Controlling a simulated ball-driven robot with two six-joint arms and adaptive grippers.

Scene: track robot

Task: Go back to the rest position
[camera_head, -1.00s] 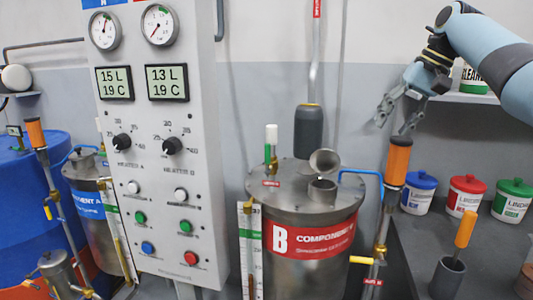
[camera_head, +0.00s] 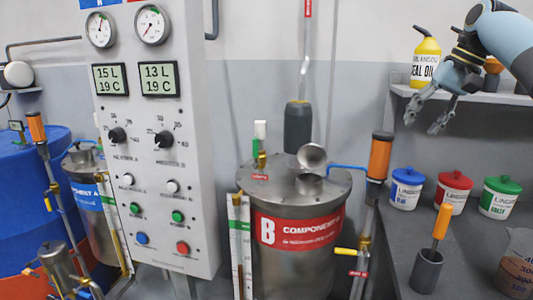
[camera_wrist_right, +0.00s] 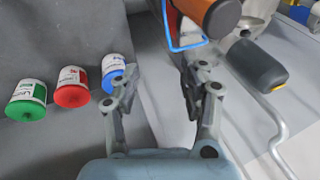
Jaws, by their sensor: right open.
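My right gripper (camera_head: 428,112) is open and empty at the upper right of the head view, in front of the wall shelf. It also shows in the right wrist view (camera_wrist_right: 158,85), its two fingers spread with nothing between them. My right arm comes in from the right edge. My left gripper is in neither view.
The control panel (camera_head: 155,220) stands left. Tubs with blue (camera_head: 408,176), red (camera_head: 455,180) and green (camera_head: 508,186) lids stand right. A yellow bottle (camera_head: 425,58) is on the shelf.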

